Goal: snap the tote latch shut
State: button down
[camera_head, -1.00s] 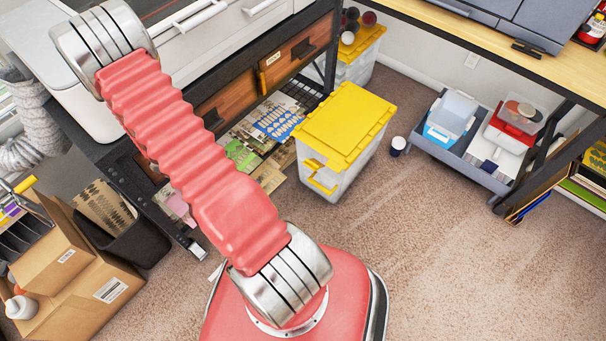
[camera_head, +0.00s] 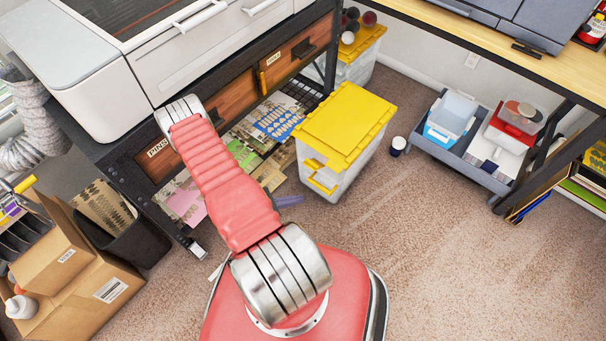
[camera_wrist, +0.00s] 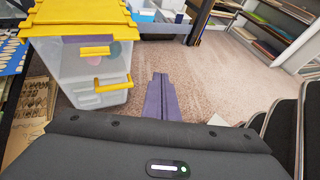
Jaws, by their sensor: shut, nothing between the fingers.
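The tote (camera_head: 343,181) is a clear bin with a yellow lid (camera_head: 345,120), standing on the carpet in the middle of the head view. Its yellow latch (camera_head: 321,184) juts out from the front wall, hanging below the lid's edge. The wrist view shows the tote (camera_wrist: 75,75) at upper left, with the latch (camera_wrist: 112,86) below a yellow tab on the lid and apart from it. My gripper (camera_wrist: 160,77) has purple fingers, pressed together and empty, to the right of the latch in that view. In the head view my gripper (camera_head: 297,199) is low, just left of the tote, not touching it.
A dark workbench (camera_head: 160,200) with wooden drawers and papers on its low shelf stands left of the tote. A small cup (camera_head: 398,146) and a grey cart (camera_head: 465,150) are to its right. Cardboard boxes (camera_head: 75,270) lie at lower left. Carpet in front is clear.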

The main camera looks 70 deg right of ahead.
jog(key=w+d+f+n+t+h, duration=0.4)
jog(key=w+d+f+t, duration=0.1)
jog(key=w+f, duration=0.1)
jog(key=shift+w+d+f+n, duration=0.2)
jog(key=shift+d+f+n, duration=0.15)
jog(key=shift+f, duration=0.2)
jog(key=shift+s+d, duration=0.1)
jog(key=shift+d, duration=0.05)
jog(key=s+d, duration=0.4)
jog(key=d, duration=0.6)
jog(key=shift+s+d+f, duration=0.25)
jog(key=shift+f, duration=0.05)
